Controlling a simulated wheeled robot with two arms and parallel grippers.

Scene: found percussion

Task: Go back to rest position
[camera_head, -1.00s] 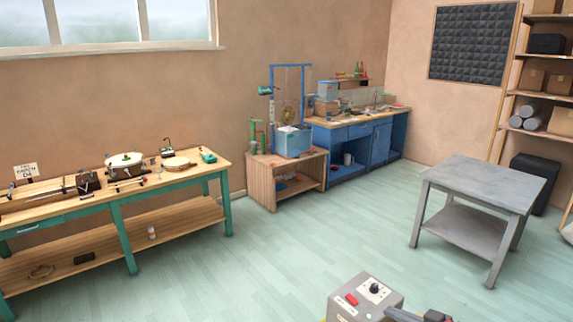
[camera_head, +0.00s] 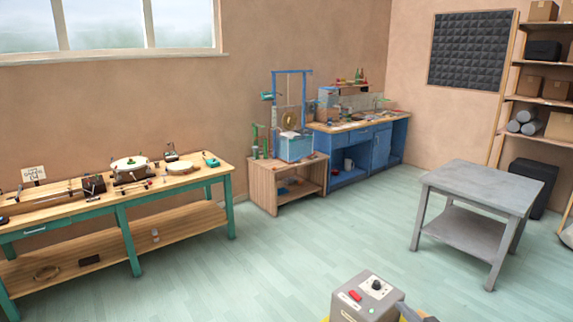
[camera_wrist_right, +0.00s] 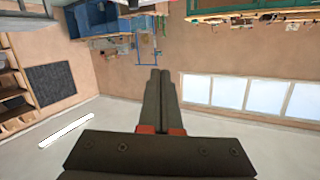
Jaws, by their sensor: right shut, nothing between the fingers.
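My right gripper (camera_wrist_right: 160,75) is shut and empty in the right wrist view. Its two dark fingers lie side by side, held in the air with nothing close to the tips. The wrist view is upside down, with the room's benches at its top. My left gripper is not in view.
A green-legged workbench (camera_head: 125,228) with drums and small parts stands at the left. A wooden stand (camera_head: 262,187) holds a blue-framed rig. A blue bench (camera_head: 381,150) is at the back. A grey table (camera_head: 488,182) stands at right, with clear floor (camera_head: 300,245) between.

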